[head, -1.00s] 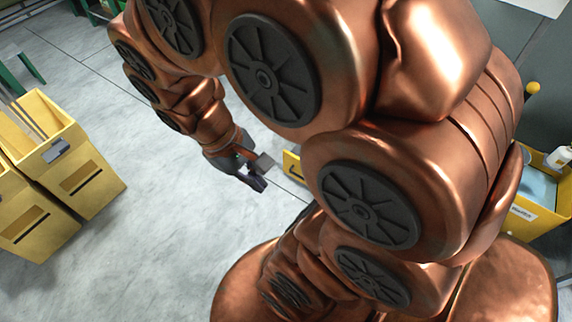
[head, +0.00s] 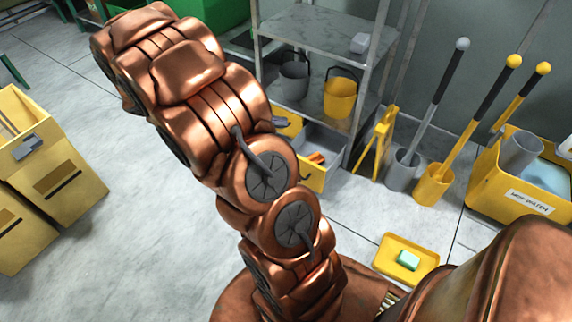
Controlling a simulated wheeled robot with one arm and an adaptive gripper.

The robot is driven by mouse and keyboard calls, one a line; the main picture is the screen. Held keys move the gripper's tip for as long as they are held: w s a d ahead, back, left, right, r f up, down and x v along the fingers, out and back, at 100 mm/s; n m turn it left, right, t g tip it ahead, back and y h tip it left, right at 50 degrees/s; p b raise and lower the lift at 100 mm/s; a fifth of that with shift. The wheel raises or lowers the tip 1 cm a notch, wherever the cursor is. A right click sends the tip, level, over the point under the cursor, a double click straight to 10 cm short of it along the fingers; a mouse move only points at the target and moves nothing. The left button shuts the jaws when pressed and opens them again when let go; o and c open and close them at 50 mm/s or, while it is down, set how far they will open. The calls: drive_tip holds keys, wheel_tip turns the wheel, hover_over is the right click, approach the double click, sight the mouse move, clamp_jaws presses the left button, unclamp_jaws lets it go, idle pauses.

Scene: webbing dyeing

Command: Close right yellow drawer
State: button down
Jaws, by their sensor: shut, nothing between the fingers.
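The right yellow drawer (head: 313,178) stands pulled out under the grey shelf in the head view. Its grey inside shows, with orange items in it. My arm covers the left part of its front. Another yellow drawer part (head: 289,129) shows just left of and behind it, mostly hidden by my arm. My gripper (head: 281,122) shows only as a small dark grey tip beside my arm, over that yellow part. It looks shut and empty. I cannot tell whether it touches anything.
A grey metal shelf (head: 325,30) holds a grey bucket (head: 293,82) and a yellow bucket (head: 340,98). A yellow floor sign (head: 380,140), mops and a yellow mop bucket (head: 500,195) stand right. A yellow tray (head: 385,263) lies on the floor. Yellow bins (head: 60,190) stand left.

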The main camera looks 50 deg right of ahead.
drive_tip(key=w+d+f+n+t+h+b, duration=0.25)
drive_tip(key=w+d+f+b, duration=0.2)
drive_tip(key=f, duration=0.75)
drive_tip(key=w+d+f+n+t+h+b, duration=0.15)
drive_tip(key=w+d+f+n+b, duration=0.3)
drive_tip(key=f, duration=0.65)
drive_tip(key=w+d+f+n+t+h+b, duration=0.1)
drive_tip(key=w+d+f+n+h+b, duration=0.3)
drive_tip(key=f, duration=0.8)
wheel_tip(320, 180, down, 18)
drive_tip(key=w+n+t+b, duration=0.3)
drive_tip(key=n+t+b, duration=0.1)
drive_tip(key=b, duration=0.2)
drive_tip(key=d+b, duration=0.2)
drive_tip(key=d, duration=0.4)
drive_tip(key=d+b, duration=0.3)
drive_tip(key=d, duration=0.3)
drive_tip(key=shift+w+d+r, duration=0.2)
drive_tip(key=shift+d, duration=0.1)
drive_tip(key=shift+d+r, duration=0.1)
drive_tip(key=shift+d, duration=0.5)
